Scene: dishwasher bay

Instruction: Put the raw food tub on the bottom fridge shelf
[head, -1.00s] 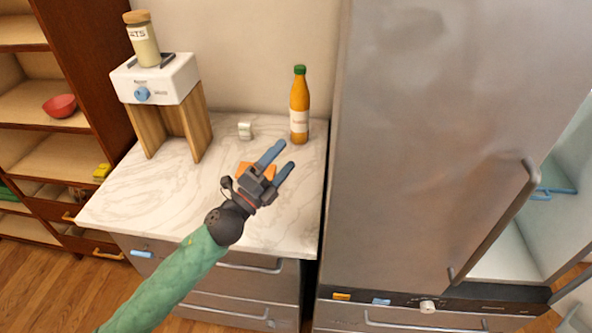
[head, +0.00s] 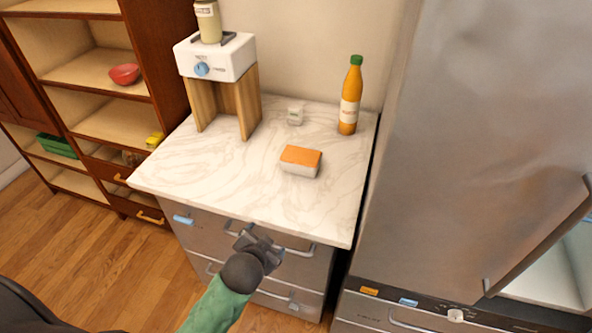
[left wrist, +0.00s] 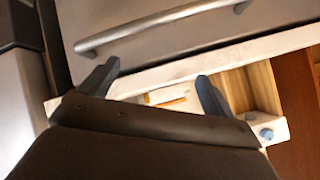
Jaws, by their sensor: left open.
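A small white tub with an orange lid (head: 301,160) sits on the marble counter (head: 210,185); I take it to be the raw food tub. Part of it also shows between the fingers in the left wrist view (left wrist: 167,95). My left gripper (head: 262,236) is open and empty, below and in front of the counter edge by the drawer handle. Its spread fingers show in the left wrist view (left wrist: 156,76). The steel fridge (head: 465,150) stands right of the counter. A pale interior (head: 555,278) shows at the right edge; its shelves are mostly cut off. My right gripper is out of view.
A white appliance (head: 216,58) on wooden legs stands at the counter's back left. Drawer handles (head: 285,245) jut out below the counter.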

